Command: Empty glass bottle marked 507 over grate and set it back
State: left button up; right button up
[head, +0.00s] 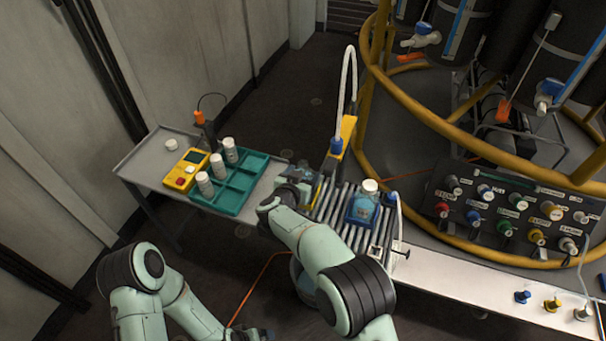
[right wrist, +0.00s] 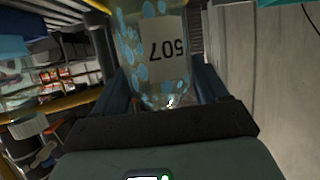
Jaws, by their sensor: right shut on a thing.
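The glass bottle marked 507 (right wrist: 152,75) shows close up in the right wrist view, clear with pale blue blotches, its label upside down in that picture. My right gripper (head: 299,182) is shut on it, at the left side of the slatted grate (head: 338,213). In the head view the gripper mostly hides the bottle, and I cannot tell its tilt or whether liquid is inside. My left gripper (head: 252,334) is low at the bottom edge of the head view, and its jaws are not clear.
On the left cart, a teal tray (head: 240,197) holds several white-capped bottles beside a yellow device (head: 186,169). A yellow rail and valve panel (head: 510,215) stand at right.

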jog(key=shift+f+p, duration=0.3)
jog(key=shift+f, duration=0.2)
dwell(0.4)
jog(key=shift+f, duration=0.2)
jog(key=o, duration=1.3)
